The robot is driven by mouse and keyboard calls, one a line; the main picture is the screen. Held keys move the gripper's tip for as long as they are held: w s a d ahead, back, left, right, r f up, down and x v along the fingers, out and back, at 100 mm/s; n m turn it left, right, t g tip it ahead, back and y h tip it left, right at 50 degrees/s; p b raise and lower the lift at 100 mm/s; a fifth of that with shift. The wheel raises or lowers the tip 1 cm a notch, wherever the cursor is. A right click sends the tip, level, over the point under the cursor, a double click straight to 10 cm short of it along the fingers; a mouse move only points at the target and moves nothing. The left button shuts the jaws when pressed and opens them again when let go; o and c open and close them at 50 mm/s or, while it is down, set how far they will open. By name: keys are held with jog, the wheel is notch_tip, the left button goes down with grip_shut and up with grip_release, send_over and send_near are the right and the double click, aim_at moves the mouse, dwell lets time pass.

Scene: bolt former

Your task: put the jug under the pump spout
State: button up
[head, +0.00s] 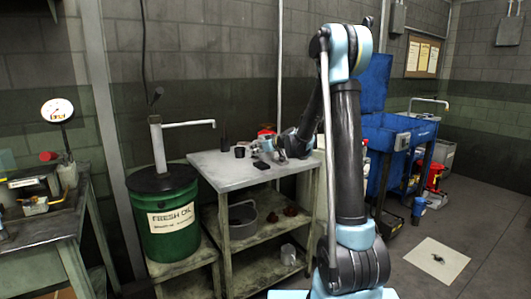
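The green drum (169,222) labelled "FRESH OIL" stands at left on a low stand. Its pump (158,145) rises from the black lid, and the spout (190,124) reaches right, above the gap between drum and bench. A grey, open-topped vessel (243,226), which may be the jug, sits on the shelf under the bench top. My gripper (262,151) is low over the bench top, beside a small dark cup (239,152) and well above the grey vessel. Its fingers are too small and cluttered to tell whether they are open or hold anything.
The metal bench (224,173) also carries a dark bottle (223,143), a red-and-white container (266,135) and a flat black item (261,165). Reddish parts (291,211) lie on its shelf. A gauge table (40,236) stands left, a blue washer (395,135) right.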

jog(key=shift+x, duration=1.45)
jog(key=shift+r, duration=0.1)
grip_shut()
